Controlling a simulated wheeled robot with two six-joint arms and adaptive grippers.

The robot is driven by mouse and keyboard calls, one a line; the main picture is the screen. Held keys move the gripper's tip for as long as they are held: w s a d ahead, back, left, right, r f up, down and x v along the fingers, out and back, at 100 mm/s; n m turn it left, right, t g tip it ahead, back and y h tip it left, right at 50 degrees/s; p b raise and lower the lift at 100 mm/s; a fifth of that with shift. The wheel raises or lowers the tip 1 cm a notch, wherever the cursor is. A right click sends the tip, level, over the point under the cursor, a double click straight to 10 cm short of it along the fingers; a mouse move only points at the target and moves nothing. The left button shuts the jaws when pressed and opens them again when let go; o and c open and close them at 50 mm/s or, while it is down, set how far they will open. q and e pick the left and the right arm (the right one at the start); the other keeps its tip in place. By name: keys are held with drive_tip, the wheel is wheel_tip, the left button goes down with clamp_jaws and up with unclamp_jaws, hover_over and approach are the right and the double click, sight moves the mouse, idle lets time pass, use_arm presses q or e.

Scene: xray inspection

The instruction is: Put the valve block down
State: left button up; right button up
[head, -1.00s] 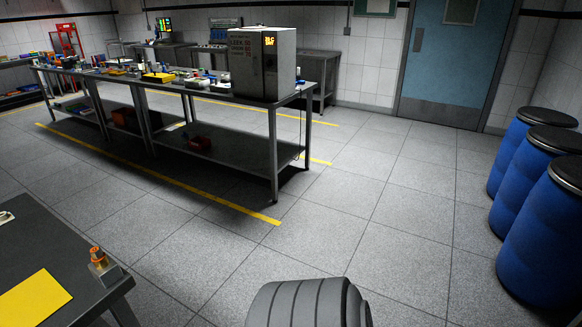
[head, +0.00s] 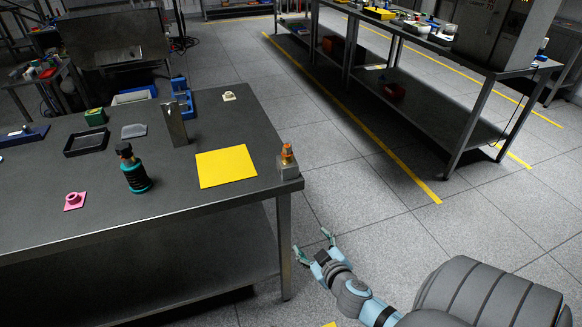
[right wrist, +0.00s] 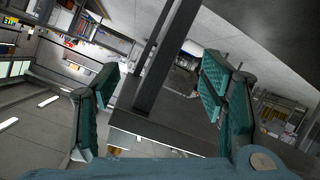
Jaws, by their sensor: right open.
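A small grey metal block with an orange-brass top, which looks like the valve block (head: 288,163), stands upright at the right corner of the dark table (head: 235,105). A yellow sheet (head: 226,168) lies flat just left of it, apart from it. My right gripper (head: 314,245) is open and empty, out past the table's right edge and below the block in the head view. In the right wrist view, its two teal fingers (right wrist: 160,88) are spread with nothing held between them. My left gripper is not in view.
On the table are a dark bottle with teal bands (head: 133,170), a pink flanged part (head: 75,200), an upright metal plate (head: 173,124) and a black tray (head: 86,142). A long bench (head: 420,95) stands at the back right. The floor between is clear.

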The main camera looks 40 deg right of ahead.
sight(289, 163)
wheel_tip(289, 163, up, 17)
drive_tip(key=w+a+m+t+h, duration=0.1)
drive_tip(key=w+m+t+h, duration=0.1)
drive_tip(key=w+m+t, duration=0.3)
drive_tip(key=shift+m+g, duration=0.4)
drive_tip(key=shift+m, duration=0.1)
drive_tip(key=x, duration=0.4)
drive_tip(key=p+x, duration=0.1)
drive_tip(key=x, duration=0.7)
drive_tip(key=shift+s+d+f+p, duration=0.2)
drive_tip(key=shift+d+p, duration=0.1)
drive_tip(key=shift+d, duration=0.1)
drive_tip(key=shift+r, duration=0.1)
clamp_jaws()
